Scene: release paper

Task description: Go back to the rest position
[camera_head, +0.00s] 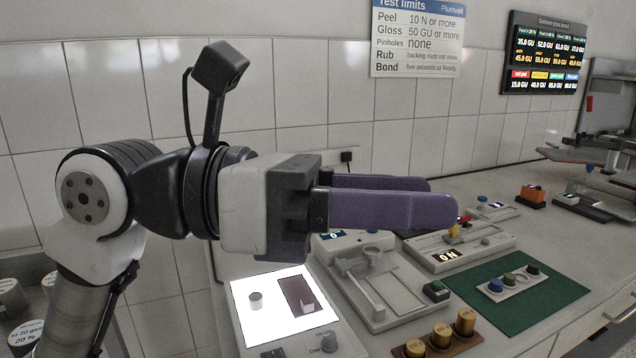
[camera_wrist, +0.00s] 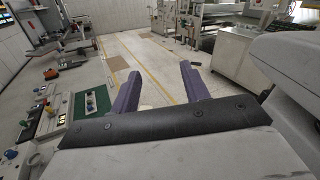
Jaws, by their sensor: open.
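My gripper (camera_head: 440,198) has two purple fingers and is held level above the bench, pointing right in the head view. In the wrist view my gripper (camera_wrist: 160,88) shows its two fingers spread apart with nothing between them. It is open and empty and touches nothing that I can see. My arm is raised and bent at the left of the head view.
Below are a lit light panel (camera_head: 240,310), a grey test device (camera_head: 382,305) and brass weights (camera_head: 442,336). A green mat (camera_head: 550,305) holds a block with coloured knobs (camera_head: 510,284). A tiled wall (camera_head: 330,90) stands behind. The wrist view shows open floor (camera_wrist: 150,55).

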